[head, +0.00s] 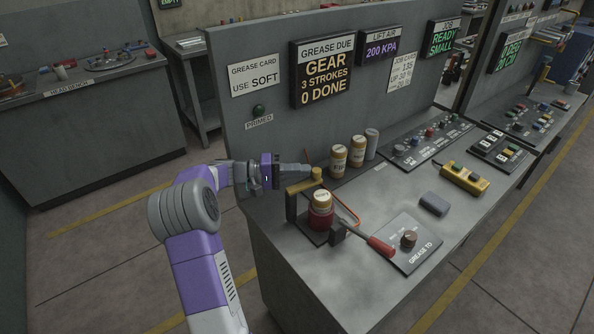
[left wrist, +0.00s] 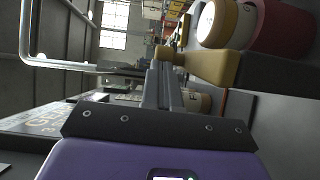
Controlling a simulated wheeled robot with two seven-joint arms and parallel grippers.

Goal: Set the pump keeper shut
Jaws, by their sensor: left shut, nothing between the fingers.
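The grease pump (head: 318,221) stands near the left end of the bench, with a red canister (head: 321,219) under a pale gold cap (head: 322,197). A gold keeper bar (head: 302,186) reaches from a dark post to a knob (head: 317,173) behind the cap; it looks swung off to the side of the cap. My left gripper (head: 309,168) is shut and empty, its tips right beside the knob. In the left wrist view the fingers (left wrist: 160,85) point toward the knob (left wrist: 169,53) and the keeper bar (left wrist: 212,66); I cannot tell whether they touch. My right gripper is not visible.
A red-handled lever (head: 380,245) extends from the pump toward the grease selector plate (head: 412,240). Several canisters (head: 338,160) stand behind the pump, near an upright panel. A sign (head: 325,72) reads gear, 3 strokes, 0 done. A grey block (head: 434,203) lies farther right.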

